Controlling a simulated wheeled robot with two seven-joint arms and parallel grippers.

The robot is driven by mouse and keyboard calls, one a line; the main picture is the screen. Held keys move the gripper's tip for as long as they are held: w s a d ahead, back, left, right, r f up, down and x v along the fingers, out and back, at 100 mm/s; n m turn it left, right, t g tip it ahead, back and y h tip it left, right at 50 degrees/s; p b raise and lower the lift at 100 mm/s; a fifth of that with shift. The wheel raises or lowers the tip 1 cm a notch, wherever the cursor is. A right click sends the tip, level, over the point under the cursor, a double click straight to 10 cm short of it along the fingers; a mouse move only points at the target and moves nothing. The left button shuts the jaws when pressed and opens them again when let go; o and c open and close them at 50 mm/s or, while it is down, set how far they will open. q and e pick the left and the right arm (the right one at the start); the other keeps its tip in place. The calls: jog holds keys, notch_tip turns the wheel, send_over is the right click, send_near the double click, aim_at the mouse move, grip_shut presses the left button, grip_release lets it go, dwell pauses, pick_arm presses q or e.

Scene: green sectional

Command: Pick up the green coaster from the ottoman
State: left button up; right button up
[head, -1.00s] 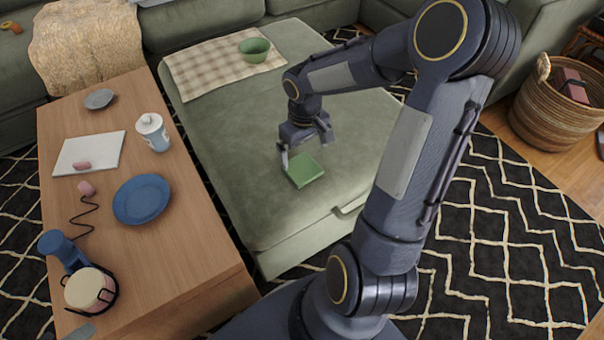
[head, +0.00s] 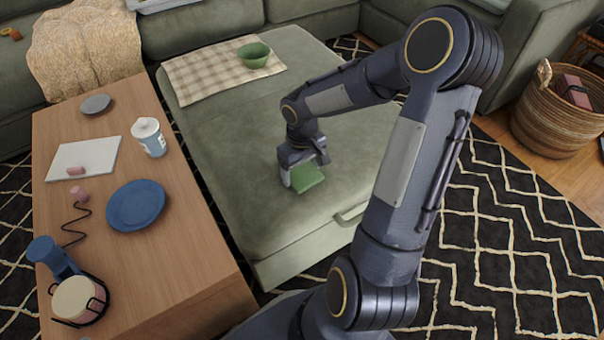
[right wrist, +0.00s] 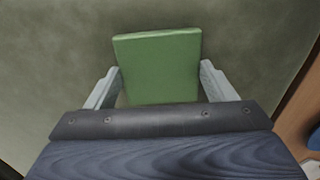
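The green coaster (head: 307,180) is a square block lying on the green ottoman (head: 245,205), right of the wooden table. My right gripper (head: 303,176) is lowered over it from above. In the right wrist view the coaster (right wrist: 158,66) lies between the two pale fingers of the right gripper (right wrist: 158,84). The fingers are open, with a small gap visible on each side of the coaster. In the head view the gripper hides part of the coaster. My left gripper is not in view.
A checked cloth (head: 205,76) with a green bowl (head: 254,54) lies at the ottoman's far end. The wooden table (head: 185,250) at left holds a blue plate (head: 136,206), a white canister (head: 149,138) and a lamp (head: 75,285). A wicker basket (head: 550,120) stands at right.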

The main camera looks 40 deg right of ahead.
jog(key=shift+c, duration=0.8)
jog(key=shift+r, duration=0.1)
